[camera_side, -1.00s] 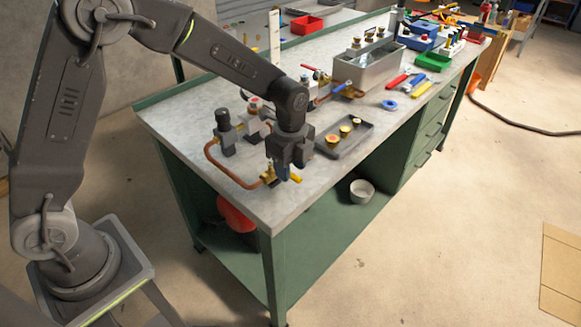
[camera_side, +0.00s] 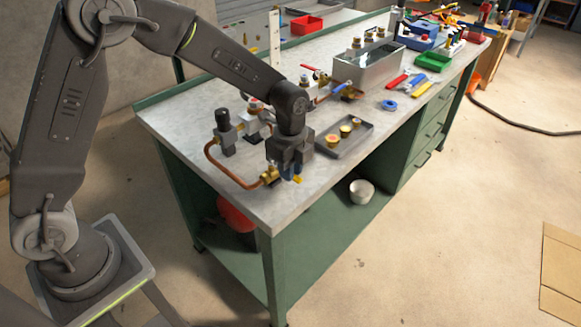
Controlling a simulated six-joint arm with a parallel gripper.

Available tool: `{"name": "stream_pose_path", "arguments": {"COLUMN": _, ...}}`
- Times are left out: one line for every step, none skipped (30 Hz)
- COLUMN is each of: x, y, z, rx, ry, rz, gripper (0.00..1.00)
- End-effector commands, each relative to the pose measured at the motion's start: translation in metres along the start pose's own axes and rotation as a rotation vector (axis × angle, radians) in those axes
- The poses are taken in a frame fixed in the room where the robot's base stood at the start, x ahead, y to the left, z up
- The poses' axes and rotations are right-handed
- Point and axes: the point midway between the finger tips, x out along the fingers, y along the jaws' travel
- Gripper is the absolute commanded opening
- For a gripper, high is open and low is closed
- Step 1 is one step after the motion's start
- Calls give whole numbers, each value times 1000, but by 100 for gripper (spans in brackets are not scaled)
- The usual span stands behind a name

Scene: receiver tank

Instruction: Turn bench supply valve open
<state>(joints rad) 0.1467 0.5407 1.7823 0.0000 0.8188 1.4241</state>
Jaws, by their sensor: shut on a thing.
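The bench supply valve (camera_side: 270,176) is a small brass body at the near front corner of the bench, at the end of a bent copper pipe (camera_side: 228,173). A yellow piece, which looks like its handle (camera_side: 298,179), shows just below my fingers. My gripper (camera_side: 289,172) points down over the valve and is shut on the handle. The jaws hide most of the handle, so I cannot tell its exact angle.
A black regulator (camera_side: 224,131) stands on the pipe behind the valve. A grey tray (camera_side: 330,152) with brass fittings lies to the right. A metal tank (camera_side: 372,72) stands farther back. The bench's front edge is close to my gripper.

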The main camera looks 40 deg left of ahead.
Motion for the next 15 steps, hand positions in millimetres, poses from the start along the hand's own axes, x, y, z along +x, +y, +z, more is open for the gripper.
{"name": "stream_pose_path", "arguments": {"x": 0, "y": 0, "z": 0, "rx": 0, "ry": 0, "rz": 0, "gripper": 0}}
{"name": "stream_pose_path", "arguments": {"x": 0, "y": 0, "z": 0, "rx": 0, "ry": 0, "rz": 0, "gripper": 0}}
{"name": "stream_pose_path", "arguments": {"x": 0, "y": 0, "z": 0, "rx": 0, "ry": 0, "rz": 0, "gripper": 0}}
{"name": "stream_pose_path", "arguments": {"x": 0, "y": 0, "z": 0, "rx": 0, "ry": 0, "rz": 0, "gripper": 0}}
{"name": "stream_pose_path", "arguments": {"x": 0, "y": 0, "z": 0, "rx": 0, "ry": 0, "rz": 0, "gripper": 0}}
{"name": "stream_pose_path", "arguments": {"x": 0, "y": 0, "z": 0, "rx": 1, "ry": 0, "rz": 0, "gripper": 0}}
{"name": "stream_pose_path", "arguments": {"x": 0, "y": 0, "z": 0, "rx": 3, "ry": 0, "rz": 0, "gripper": 0}}
{"name": "stream_pose_path", "arguments": {"x": 0, "y": 0, "z": 0, "rx": 5, "ry": 0, "rz": 0, "gripper": 0}}
{"name": "stream_pose_path", "arguments": {"x": 0, "y": 1, "z": 0, "rx": 11, "ry": 0, "rz": -1, "gripper": 0}}
{"name": "stream_pose_path", "arguments": {"x": -1, "y": 1, "z": 0, "rx": 16, "ry": 0, "rz": -1, "gripper": 0}}
{"name": "stream_pose_path", "arguments": {"x": -1, "y": 2, "z": 0, "rx": 24, "ry": 0, "rz": -1, "gripper": 0}}
{"name": "stream_pose_path", "arguments": {"x": -1, "y": 2, "z": 0, "rx": 36, "ry": 0, "rz": -1, "gripper": 0}}
{"name": "stream_pose_path", "arguments": {"x": -1, "y": 3, "z": 0, "rx": 46, "ry": 0, "rz": -1, "gripper": 0}}
{"name": "stream_pose_path", "arguments": {"x": -1, "y": 4, "z": 0, "rx": 59, "ry": 0, "rz": -1, "gripper": 0}}
{"name": "stream_pose_path", "arguments": {"x": -1, "y": 5, "z": 0, "rx": 78, "ry": 0, "rz": -1, "gripper": 0}}
